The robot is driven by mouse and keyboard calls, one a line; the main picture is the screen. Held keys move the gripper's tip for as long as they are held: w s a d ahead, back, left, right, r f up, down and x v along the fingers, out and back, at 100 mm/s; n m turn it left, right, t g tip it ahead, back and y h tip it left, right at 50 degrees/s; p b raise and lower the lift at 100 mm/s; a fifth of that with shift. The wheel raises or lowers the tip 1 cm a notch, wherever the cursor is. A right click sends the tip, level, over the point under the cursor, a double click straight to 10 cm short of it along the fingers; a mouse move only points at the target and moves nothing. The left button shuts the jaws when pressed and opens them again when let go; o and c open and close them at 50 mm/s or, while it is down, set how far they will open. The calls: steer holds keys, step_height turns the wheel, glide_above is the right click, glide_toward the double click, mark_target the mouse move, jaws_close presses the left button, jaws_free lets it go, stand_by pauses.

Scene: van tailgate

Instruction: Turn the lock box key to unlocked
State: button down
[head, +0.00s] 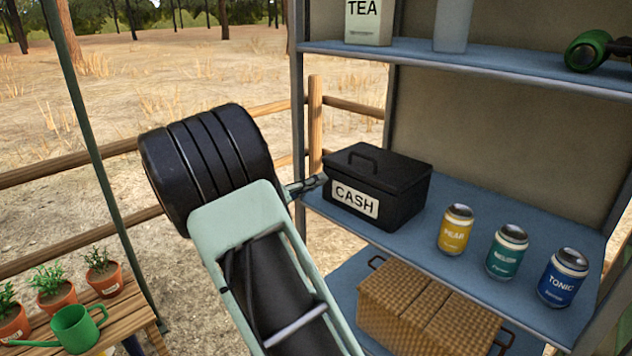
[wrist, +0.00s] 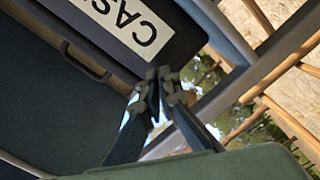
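The lock box is a black box (head: 400,190) with a white CASH label and a handle on its lid. It stands on the middle blue shelf in the head view. In the wrist view the box (wrist: 185,20) is at the top, its label upside down. My gripper (head: 316,183) is at the box's left end in the head view. In the wrist view my gripper's fingertips (wrist: 165,83) are close together beside the label end of the box. I cannot make out a key; the fingers may hide it. Whether they grip anything is unclear.
A yellow can (head: 456,230), a green can (head: 507,251) and a blue can (head: 563,277) stand right of the box. A wicker basket (head: 425,310) is on the shelf below. The upper shelf (head: 480,68) holds a tea packet (head: 368,25). Potted plants (head: 55,290) are lower left.

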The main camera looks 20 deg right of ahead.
steer(key=shift+n, duration=0.3)
steer(key=n+p, duration=0.1)
steer(key=n, duration=0.3)
steer(key=shift+r, duration=0.1)
steer(key=shift+n+p, duration=0.65)
steer(key=shift+n, duration=0.55)
steer(key=c, duration=2.2)
jaws_free()
steer(key=shift+c, duration=0.2)
steer(key=shift+a, duration=0.1)
steer(key=v, duration=1.2)
